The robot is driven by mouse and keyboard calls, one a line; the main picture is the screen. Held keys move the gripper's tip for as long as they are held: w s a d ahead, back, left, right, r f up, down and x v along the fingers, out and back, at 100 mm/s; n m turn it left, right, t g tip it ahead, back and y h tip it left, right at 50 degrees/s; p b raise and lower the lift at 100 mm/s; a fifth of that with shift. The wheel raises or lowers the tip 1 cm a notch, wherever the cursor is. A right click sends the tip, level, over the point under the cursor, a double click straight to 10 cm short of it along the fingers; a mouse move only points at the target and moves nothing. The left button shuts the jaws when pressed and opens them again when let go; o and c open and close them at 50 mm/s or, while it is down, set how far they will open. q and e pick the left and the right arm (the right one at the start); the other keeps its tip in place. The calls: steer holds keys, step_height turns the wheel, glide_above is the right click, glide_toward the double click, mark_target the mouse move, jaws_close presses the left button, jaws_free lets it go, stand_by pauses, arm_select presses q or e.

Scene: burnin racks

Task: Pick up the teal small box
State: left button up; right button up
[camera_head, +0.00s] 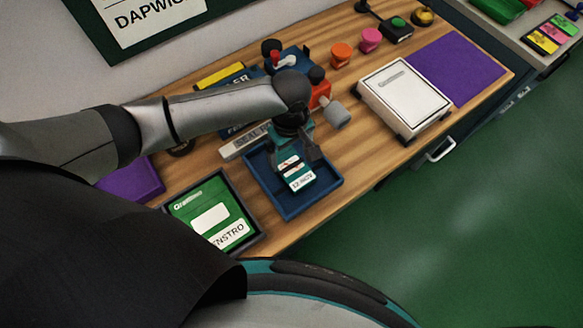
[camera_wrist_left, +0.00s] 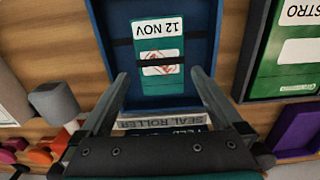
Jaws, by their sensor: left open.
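The teal small box (camera_head: 297,176) lies in a blue tray (camera_head: 316,205) on the wooden bench. It has a white label reading "12 NOV" and a dark band across it. In the left wrist view the teal small box (camera_wrist_left: 159,65) lies ahead of the fingers, inside the blue tray (camera_wrist_left: 203,42). My left gripper (camera_head: 300,150) is over the far part of the tray, close to the box. In the left wrist view my left gripper (camera_wrist_left: 159,78) is open, with its fingers spread wider than the box and nothing between them. My right gripper is in neither view.
A green box (camera_head: 212,213) in a dark frame stands left of the tray. A white case (camera_head: 405,95) and a purple mat (camera_head: 455,68) lie to the right. Bare wood lies right of the tray.

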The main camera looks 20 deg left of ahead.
mark_target(292, 166)
arm_select(q)
steer(key=shift+s+d+f+b, duration=0.1)
steer(key=shift+f+b, duration=0.25)
steer(key=shift+f, duration=1.05)
steer(key=shift+s+d+f+b, duration=0.1)
steer(key=shift+f+b, duration=0.25)
steer(key=shift+f, duration=1)
steer(key=shift+c, duration=0.2)
steer(key=shift+r, duration=0.15)
steer(key=c, duration=1.3)
